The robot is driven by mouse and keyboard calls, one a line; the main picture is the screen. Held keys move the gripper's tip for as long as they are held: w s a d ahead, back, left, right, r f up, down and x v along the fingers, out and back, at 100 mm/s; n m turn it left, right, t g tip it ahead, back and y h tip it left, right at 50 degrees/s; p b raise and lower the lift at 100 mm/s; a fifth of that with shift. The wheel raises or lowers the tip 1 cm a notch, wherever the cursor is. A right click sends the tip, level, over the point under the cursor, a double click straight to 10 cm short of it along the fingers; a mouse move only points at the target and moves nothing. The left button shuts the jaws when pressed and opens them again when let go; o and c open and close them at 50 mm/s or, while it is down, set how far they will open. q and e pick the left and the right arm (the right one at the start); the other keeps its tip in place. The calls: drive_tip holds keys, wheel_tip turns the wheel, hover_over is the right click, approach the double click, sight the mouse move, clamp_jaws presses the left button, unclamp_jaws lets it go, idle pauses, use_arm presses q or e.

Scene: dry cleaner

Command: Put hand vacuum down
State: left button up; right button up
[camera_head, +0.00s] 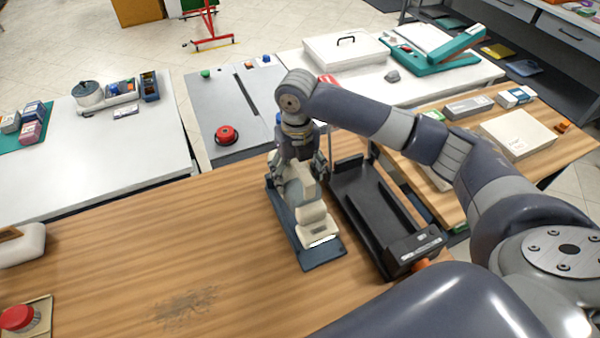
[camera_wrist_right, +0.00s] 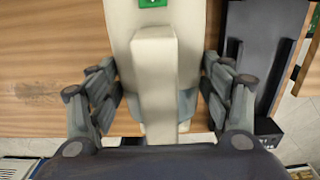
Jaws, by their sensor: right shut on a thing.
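The cream hand vacuum (camera_head: 312,222) is over a dark blue-grey mat or tray (camera_head: 321,256) on the wooden table (camera_head: 150,240). I cannot tell whether it touches the mat. My right gripper (camera_head: 300,170) comes from above and is shut on the vacuum. In the right wrist view the fingers of the right gripper (camera_wrist_right: 160,95) lie on both sides of the vacuum's pale handle (camera_wrist_right: 155,80), with a green label at the top. My left gripper is not in view.
A black tray-like device (camera_head: 375,205) stands just right of the mat. A dust patch (camera_head: 185,303) lies on the table at the front left. A red button (camera_head: 18,318) is at the left edge. The table's middle left is clear.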

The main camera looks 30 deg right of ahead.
drive_tip(key=shift+w+d, duration=0.7)
drive_tip(key=shift+w, duration=0.2)
wheel_tip(320, 180, down, 3)
drive_tip(key=shift+r+p, duration=0.15)
drive_tip(key=shift+p, duration=0.8)
drive_tip(key=shift+f, duration=0.45)
drive_tip(key=shift+f, duration=0.4)
drive_tip(key=shift+f, duration=0.2)
drive_tip(key=o, duration=1.2)
drive_tip(key=shift+f, duration=0.1)
drive_tip(key=shift+s, duration=0.1)
